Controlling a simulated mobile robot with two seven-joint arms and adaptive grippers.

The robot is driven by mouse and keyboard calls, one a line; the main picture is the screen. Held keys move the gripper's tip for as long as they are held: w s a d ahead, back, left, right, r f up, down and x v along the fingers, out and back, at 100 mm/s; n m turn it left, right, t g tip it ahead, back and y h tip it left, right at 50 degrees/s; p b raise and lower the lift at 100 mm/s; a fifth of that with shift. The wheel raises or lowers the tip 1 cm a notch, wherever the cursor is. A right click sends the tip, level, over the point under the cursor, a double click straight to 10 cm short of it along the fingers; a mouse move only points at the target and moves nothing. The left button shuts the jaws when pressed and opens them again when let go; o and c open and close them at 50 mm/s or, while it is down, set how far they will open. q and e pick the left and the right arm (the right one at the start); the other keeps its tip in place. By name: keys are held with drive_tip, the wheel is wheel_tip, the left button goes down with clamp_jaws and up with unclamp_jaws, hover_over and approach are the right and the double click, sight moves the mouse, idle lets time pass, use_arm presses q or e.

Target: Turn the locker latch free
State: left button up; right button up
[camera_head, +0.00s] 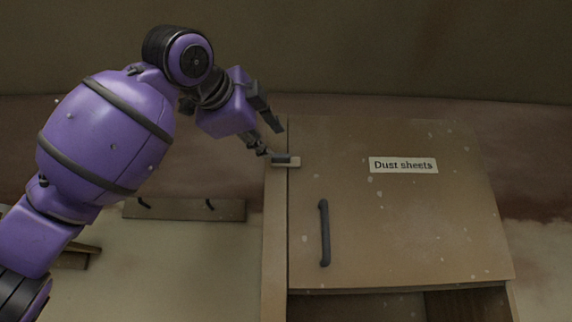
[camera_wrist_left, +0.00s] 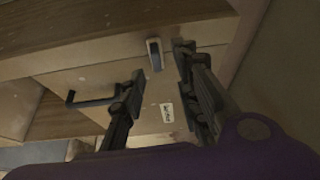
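The locker latch (camera_head: 283,158) is a small dark bar on a pale plate at the upper left of the locker door (camera_head: 400,225). It lies level across the seam between door and side frame. My left gripper (camera_head: 271,140) is just up and left of the latch, fingers spread. In the left wrist view the latch (camera_wrist_left: 154,53) shows between the tips of the open left gripper (camera_wrist_left: 160,60), with no clear contact. The door looks closed. My right gripper is in neither view.
A dark upright handle (camera_head: 324,233) and a "Dust sheets" label (camera_head: 403,165) are on the door. An open space is below the door. A hook rail (camera_head: 184,210) is on the wall at left, behind my left arm.

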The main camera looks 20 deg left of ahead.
sight(279, 156)
use_arm(q)
drive_tip(key=shift+w+d+f+m, duration=0.15)
drive_tip(key=shift+w+d, duration=0.15)
drive_tip(key=shift+w, duration=0.3)
drive_tip(key=shift+w+d+r+m, duration=0.15)
drive_tip(key=shift+w+d, duration=0.1)
drive_tip(key=shift+w, duration=0.3)
drive_tip(key=w, duration=0.4)
drive_tip(key=shift+w+f, duration=0.3)
drive_tip(key=shift+f, duration=0.05)
drive_tip(key=shift+r, duration=0.1)
drive_tip(key=shift+s+d+r, duration=0.1)
drive_tip(key=shift+s, duration=0.15)
drive_tip(key=shift+w+f, duration=0.2)
drive_tip(key=shift+w, duration=0.15)
clamp_jaws()
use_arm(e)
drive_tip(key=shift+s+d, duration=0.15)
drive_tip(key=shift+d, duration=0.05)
